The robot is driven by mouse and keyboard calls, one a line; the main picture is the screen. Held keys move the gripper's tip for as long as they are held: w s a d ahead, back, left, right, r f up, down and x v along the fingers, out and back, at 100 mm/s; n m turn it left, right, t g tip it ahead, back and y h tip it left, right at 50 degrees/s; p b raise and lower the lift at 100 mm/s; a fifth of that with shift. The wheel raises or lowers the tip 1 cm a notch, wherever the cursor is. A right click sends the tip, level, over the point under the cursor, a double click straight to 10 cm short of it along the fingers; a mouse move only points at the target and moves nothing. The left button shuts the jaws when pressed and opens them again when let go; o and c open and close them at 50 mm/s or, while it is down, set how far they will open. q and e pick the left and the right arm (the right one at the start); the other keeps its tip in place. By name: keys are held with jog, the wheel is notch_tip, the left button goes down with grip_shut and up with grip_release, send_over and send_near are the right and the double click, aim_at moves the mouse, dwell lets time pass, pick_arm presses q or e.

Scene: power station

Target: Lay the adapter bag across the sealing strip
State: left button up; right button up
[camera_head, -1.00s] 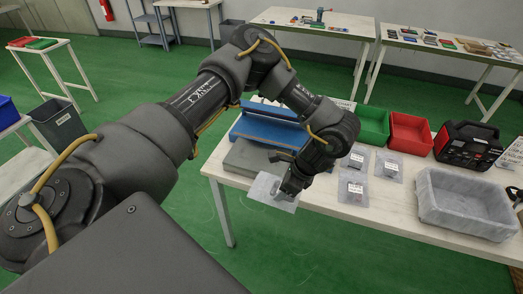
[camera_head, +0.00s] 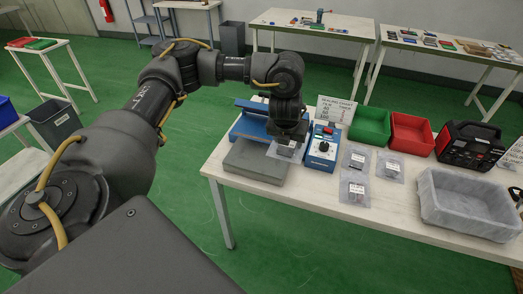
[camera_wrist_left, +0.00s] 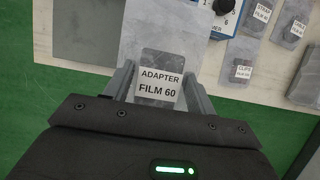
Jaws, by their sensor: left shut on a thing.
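My left gripper (camera_head: 286,136) (camera_wrist_left: 160,84) is shut on the adapter bag. The adapter bag (camera_head: 284,151) (camera_wrist_left: 158,40) is clear, with a dark item and a label reading "ADAPTER FILM 60" in the left wrist view. It is held at the right front of the blue sealer (camera_head: 252,126), above the right end of the grey block (camera_head: 254,164). My arm covers the sealer's right part, and I cannot make out the sealing strip. Whether the bag touches the sealer cannot be told. My right gripper is not in view.
A blue control box (camera_head: 321,150) stands just right of the bag. Other bags, such as the clips bag (camera_wrist_left: 243,72), lie farther right. A green bin (camera_head: 370,126), a red bin (camera_head: 411,133), a black machine (camera_head: 468,145) and a grey lined tray (camera_head: 463,204) share the table.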

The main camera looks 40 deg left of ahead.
pick_arm(q)
jog(key=w+a+f+b, duration=0.2)
jog(key=a+f, duration=0.3)
jog(key=a, duration=0.4)
jog(key=b, duration=0.3)
send_over(261, 151)
jog(key=s+d, duration=0.1)
jog(key=s, duration=0.1)
jog(key=f, duration=0.4)
jog(key=shift+w+d+f, duration=0.15)
jog(key=shift+d+f, duration=0.05)
jog(key=shift+a, duration=0.2)
jog(key=shift+a+f+b, duration=0.15)
jog(key=shift+f+b, duration=0.25)
jog(key=shift+f, duration=0.55)
jog(key=shift+a+f+b, duration=0.1)
jog(key=shift+f+b, duration=0.25)
jog(key=shift+f, duration=0.6)
jog(key=o, duration=1.1)
